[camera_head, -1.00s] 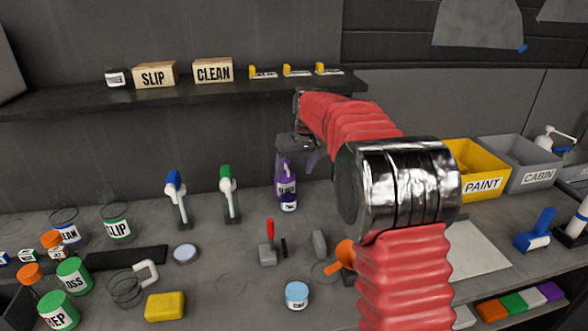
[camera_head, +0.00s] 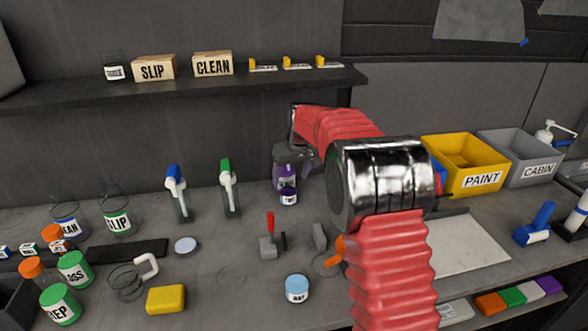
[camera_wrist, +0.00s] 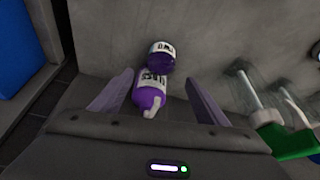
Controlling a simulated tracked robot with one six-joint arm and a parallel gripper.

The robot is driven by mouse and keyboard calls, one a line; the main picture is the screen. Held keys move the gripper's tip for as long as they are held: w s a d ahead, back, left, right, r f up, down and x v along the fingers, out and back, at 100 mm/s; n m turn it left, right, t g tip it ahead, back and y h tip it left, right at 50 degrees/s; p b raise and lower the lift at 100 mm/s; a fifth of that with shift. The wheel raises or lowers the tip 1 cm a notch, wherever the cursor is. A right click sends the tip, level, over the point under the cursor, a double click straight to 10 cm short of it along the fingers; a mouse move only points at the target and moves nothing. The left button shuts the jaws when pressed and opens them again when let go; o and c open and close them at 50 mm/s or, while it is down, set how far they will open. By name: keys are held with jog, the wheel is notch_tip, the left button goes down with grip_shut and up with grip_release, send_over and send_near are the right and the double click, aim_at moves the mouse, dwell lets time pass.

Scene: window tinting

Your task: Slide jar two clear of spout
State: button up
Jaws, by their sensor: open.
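Jar two, a small clear jar with purple contents and a white label, stands on the bench at the back wall in the head view (camera_head: 289,198); it also shows in the wrist view (camera_wrist: 161,50). The purple spout bottle (camera_wrist: 152,84), with a white label and pale nozzle, is right beside the jar, nearer my wrist camera; from here I cannot tell whether they touch. My gripper (camera_wrist: 159,77) is open, one finger on each side of the bottle, and holds nothing. In the head view it covers the bottle's upper part.
A green-handled tool (camera_head: 229,187) and a blue-handled one (camera_head: 176,192) stand in clear holders to the left. A shelf (camera_head: 90,100) runs above. The yellow PAINT bin (camera_head: 483,181) is at right.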

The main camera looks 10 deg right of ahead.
aim_at(290, 183)
jog(key=x, duration=0.7)
jog(key=shift+f, duration=0.2)
jog(key=c, duration=1.2)
jog(key=shift+d, duration=0.1)
